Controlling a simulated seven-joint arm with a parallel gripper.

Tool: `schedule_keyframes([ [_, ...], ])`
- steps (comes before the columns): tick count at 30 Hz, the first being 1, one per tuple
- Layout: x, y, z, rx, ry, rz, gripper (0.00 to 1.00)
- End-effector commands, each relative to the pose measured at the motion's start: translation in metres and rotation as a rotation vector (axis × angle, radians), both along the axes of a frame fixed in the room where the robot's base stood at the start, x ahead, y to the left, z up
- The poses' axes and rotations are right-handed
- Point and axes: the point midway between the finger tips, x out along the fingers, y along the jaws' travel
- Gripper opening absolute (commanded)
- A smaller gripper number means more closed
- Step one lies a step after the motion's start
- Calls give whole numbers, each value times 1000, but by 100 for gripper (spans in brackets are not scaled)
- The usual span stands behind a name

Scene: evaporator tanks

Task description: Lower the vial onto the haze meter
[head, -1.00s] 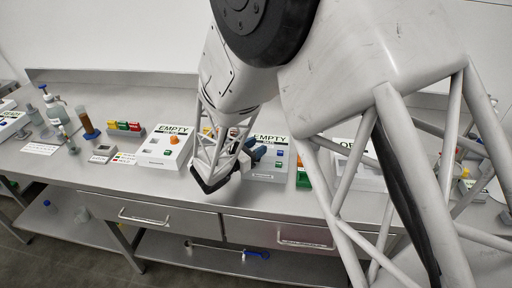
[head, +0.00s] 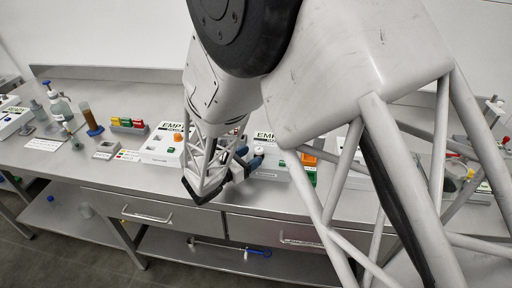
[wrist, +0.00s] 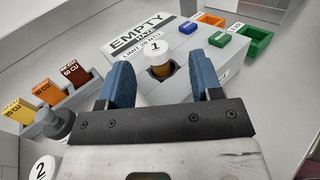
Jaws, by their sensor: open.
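The vial (wrist: 160,68) has a white cap marked 1 and an amber body. In the wrist view it stands upright in the dark square well of the haze meter (wrist: 195,52), a pale box labelled EMPTY, HAZE, LIMIT 20 NTU. The vial's lower end is hidden in the well, so I cannot tell if it rests on the bottom. My gripper (wrist: 163,76) is open, its blue fingers apart on either side of the vial with clear gaps. In the head view my gripper (head: 243,164) is at the meter's front, and my arm partly hides the haze meter (head: 268,172).
A rack (wrist: 62,102) with yellow, orange and dark red colour blocks stands left of the meter. A cap marked 2 (wrist: 42,168) shows at lower left. Orange (wrist: 209,19) and green (wrist: 254,42) trays lie to the right. Another instrument box (head: 160,146) stands left in the head view.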

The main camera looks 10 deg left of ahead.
Motion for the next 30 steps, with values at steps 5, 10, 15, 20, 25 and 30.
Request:
schedule_keyframes([
  [5, -13, 13, 11, 6, -15, 0, 59],
  [10, -21, 20, 17, 8, -24, -4, 59],
  [15, -24, 23, 19, 9, -28, -6, 59],
  [20, -25, 24, 20, 10, -29, -7, 59],
  [25, -24, 23, 20, 10, -29, -7, 59],
  [30, -24, 23, 20, 10, -29, -7, 59],
])
